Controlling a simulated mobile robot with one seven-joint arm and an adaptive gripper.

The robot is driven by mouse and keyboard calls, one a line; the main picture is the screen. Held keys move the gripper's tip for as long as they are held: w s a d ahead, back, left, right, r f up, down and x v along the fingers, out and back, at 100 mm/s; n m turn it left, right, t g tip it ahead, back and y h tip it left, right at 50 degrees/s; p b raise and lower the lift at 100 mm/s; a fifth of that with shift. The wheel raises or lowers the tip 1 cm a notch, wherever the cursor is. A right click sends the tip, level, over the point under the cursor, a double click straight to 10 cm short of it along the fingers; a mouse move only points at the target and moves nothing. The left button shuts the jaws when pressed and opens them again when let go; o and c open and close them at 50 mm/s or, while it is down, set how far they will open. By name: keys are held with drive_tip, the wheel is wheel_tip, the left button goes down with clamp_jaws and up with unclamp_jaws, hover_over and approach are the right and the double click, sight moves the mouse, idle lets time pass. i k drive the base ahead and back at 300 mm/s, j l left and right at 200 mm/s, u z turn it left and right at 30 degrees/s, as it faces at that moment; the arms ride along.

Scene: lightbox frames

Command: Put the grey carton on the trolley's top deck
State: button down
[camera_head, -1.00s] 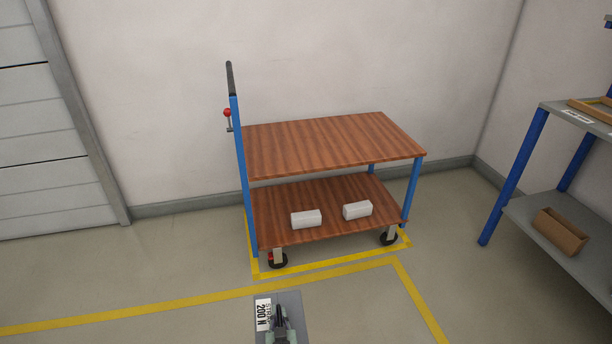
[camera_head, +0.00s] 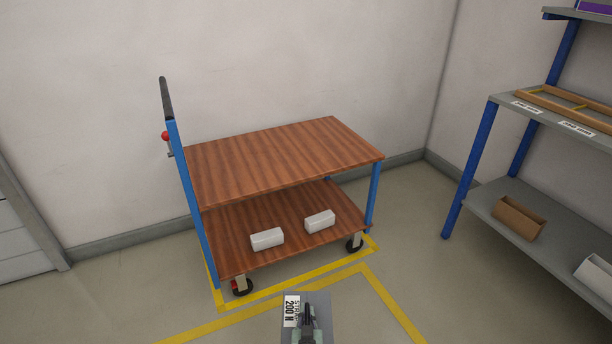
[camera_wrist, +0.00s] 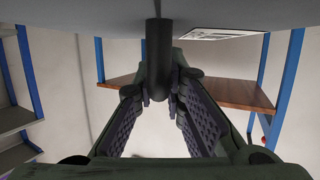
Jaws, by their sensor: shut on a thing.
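The grey carton (camera_head: 323,300) is at the bottom edge of the head view, with a white label reading "200 N" on it. My gripper (camera_head: 307,320) is shut on it. The trolley stands ahead of the carton, by the wall. Its brown wooden top deck (camera_head: 280,158) is bare and also shows in the wrist view (camera_wrist: 235,92). The carton is apart from the trolley.
Two white packets (camera_head: 267,238) (camera_head: 319,221) lie on the trolley's lower deck (camera_head: 228,255). The trolley's upright handle (camera_head: 167,100) is on its left. A blue-legged shelf (camera_head: 480,195) on the right holds a brown box (camera_head: 519,218) and a wooden frame. Yellow floor lines (camera_head: 395,315) run before the trolley.

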sight(323, 145)
drive_tip(key=i+j+z, duration=0.25)
drive_tip(key=j+z, duration=0.3)
drive_tip(key=i+j+z, duration=0.15)
drive_tip(key=j, duration=0.25)
drive_tip(key=i+j+z, duration=0.15)
drive_tip(key=j, duration=0.2)
